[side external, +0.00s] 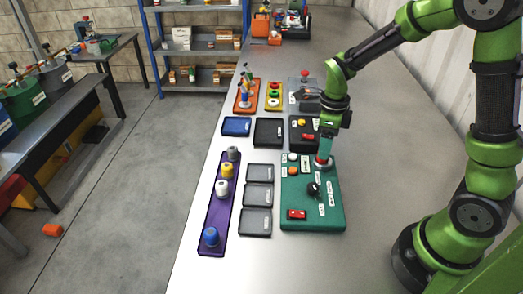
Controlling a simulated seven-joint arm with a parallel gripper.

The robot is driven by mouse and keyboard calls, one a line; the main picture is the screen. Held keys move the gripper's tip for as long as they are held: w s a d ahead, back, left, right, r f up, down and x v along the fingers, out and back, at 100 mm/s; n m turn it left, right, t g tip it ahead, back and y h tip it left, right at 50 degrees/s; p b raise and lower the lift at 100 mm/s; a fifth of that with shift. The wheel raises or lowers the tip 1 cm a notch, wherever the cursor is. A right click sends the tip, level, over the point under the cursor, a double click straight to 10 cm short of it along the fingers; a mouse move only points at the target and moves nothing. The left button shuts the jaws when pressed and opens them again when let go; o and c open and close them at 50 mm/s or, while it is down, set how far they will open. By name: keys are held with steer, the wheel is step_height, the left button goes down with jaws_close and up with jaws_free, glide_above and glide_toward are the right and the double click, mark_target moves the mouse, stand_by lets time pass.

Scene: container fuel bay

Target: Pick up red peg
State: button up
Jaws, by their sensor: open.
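My gripper (324,157) points down, low over the upper right corner of the green control panel (327,215). A small red and pale round part (323,164) shows right at the fingertips. I cannot tell whether the fingers touch it, or whether it is a peg or a button of the panel. The fingers are too small to see clearly, but the gripper is open. An orange tray (239,107) further back holds several small upright coloured pieces. I cannot make out a clear red peg among them.
A purple tray (206,235) with several coloured knobs lies at the table's left edge. Dark grey trays (257,222), a blue tray (236,126) and a black box with a red switch (308,136) stand close by.

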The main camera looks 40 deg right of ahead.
steer(key=shift+f, duration=1.4)
jaws_close()
steer(key=shift+r, duration=0.1)
